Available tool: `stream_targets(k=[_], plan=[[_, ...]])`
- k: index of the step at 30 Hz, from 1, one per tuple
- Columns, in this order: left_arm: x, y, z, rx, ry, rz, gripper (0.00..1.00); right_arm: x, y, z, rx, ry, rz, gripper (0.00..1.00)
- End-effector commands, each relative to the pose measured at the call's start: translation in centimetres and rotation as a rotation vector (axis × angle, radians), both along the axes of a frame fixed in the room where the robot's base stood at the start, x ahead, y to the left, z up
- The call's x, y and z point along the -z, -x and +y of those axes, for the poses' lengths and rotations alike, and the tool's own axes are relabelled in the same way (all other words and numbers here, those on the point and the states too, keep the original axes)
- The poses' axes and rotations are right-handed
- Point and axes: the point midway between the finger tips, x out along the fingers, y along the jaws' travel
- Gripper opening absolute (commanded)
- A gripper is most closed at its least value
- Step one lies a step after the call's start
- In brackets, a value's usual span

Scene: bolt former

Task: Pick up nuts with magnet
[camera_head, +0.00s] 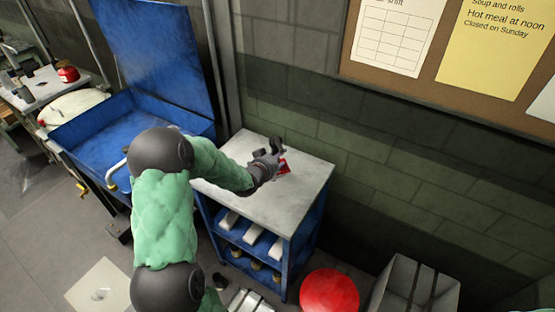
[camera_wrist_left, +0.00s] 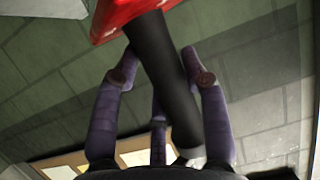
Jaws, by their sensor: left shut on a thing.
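My left gripper (camera_head: 272,164) is over the light top of the blue cabinet (camera_head: 225,180). It is shut on the magnet, whose red part (camera_head: 285,167) shows just beside the fingers. In the left wrist view the magnet has a dark cylindrical handle (camera_wrist_left: 163,72) running between the fingers of my left gripper (camera_wrist_left: 163,75), with a red end (camera_wrist_left: 118,14) at the top of the picture. I cannot tell whether the magnet touches the cabinet top. I cannot make out any nuts. My right gripper is out of view.
A blue open-lidded washer (camera_head: 165,55) stands left of the cabinet. White boxes (camera_head: 252,233) sit on the cabinet's shelf. A red round object (camera_head: 330,291) and a grey bin (camera_head: 410,287) stand at the front right. A brick wall with a notice board (camera_head: 420,78) is behind. The cabinet top is mostly clear.

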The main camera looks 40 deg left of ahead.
Motion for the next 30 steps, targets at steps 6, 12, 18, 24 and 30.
stream_targets(k=[6, 12, 18, 24, 30], plan=[[-1.5, -0.1, 0.1, 0.000, -0.003, -0.005, 0.00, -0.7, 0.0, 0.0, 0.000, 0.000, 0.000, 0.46], [-2.4, -0.1, 0.1, 0.000, -0.003, -0.005, 0.00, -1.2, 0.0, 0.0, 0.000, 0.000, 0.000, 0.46], [-3.4, -0.1, 0.1, 0.000, -0.004, -0.006, 0.00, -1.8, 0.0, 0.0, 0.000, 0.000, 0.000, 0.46], [-4.4, -0.1, 0.1, -0.001, -0.004, -0.005, 0.00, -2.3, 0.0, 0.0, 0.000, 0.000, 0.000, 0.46], [-5.0, -0.1, 0.1, 0.000, -0.003, -0.005, 0.00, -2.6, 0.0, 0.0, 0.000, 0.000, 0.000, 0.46]])
